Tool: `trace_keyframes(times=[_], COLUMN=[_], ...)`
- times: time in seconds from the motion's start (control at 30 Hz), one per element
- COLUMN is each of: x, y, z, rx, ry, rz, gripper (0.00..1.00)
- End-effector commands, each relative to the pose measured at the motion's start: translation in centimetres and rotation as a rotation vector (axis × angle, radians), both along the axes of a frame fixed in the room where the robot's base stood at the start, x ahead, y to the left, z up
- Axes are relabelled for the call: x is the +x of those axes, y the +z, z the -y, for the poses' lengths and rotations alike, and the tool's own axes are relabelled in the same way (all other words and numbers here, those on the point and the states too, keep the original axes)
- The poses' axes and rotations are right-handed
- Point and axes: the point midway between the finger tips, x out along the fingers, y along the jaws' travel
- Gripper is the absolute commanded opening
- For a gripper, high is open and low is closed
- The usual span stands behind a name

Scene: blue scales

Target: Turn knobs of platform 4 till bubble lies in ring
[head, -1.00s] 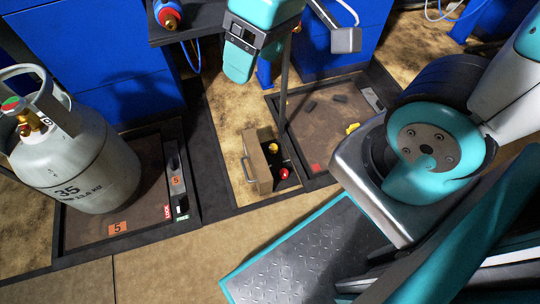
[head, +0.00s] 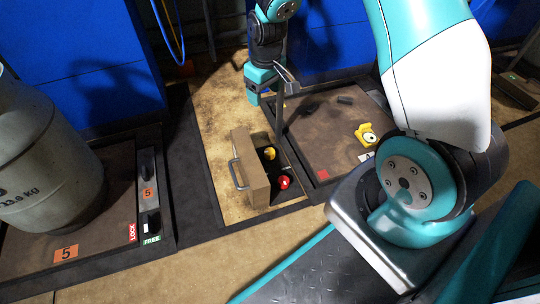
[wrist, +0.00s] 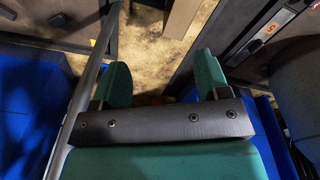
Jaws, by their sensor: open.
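A dark platform (head: 330,140) lies on the right; I can read no number on it. On it sits a yellow piece with a round white face (head: 367,135), perhaps the bubble level; bubble and ring are too small to tell. A yellow knob (head: 270,153) and a red knob (head: 284,182) stand beside a brown box with a handle (head: 252,170), left of that platform. My gripper (head: 263,90) is above and behind the knobs, apart from them. In the wrist view its teal fingers (wrist: 163,78) are open with nothing between them.
A platform marked 5 (head: 100,262) on the left bears a large grey gas cylinder (head: 45,170), with LOCK and FREE labels at its right edge. A thin upright pole (head: 281,120) stands close to my gripper. Blue cabinets (head: 80,60) line the back.

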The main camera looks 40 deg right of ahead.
Motion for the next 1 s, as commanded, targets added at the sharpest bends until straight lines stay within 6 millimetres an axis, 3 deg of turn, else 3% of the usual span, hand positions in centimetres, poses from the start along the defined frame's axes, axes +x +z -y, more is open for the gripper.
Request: trace_keyframes(times=[0.03, 0.1, 0.2, 0.3, 0.57, 1.0], x=[1.1, 2.2, 3.3, 3.7, 3.8, 3.8], y=[-2.6, -5.8, -9.8, -12.5, -16.2, -26.2], z=[0.9, 2.0, 3.2, 4.0, 4.5, 4.5], rx=[0.000, 0.000, 0.002, 0.005, 0.006, 0.006], ry=[0.018, 0.052, 0.092, 0.119, 0.141, 0.140], rz=[-0.026, -0.048, -0.075, -0.090, -0.102, -0.103], gripper=[0.69, 0.69, 0.69, 0.69, 0.69, 0.69])
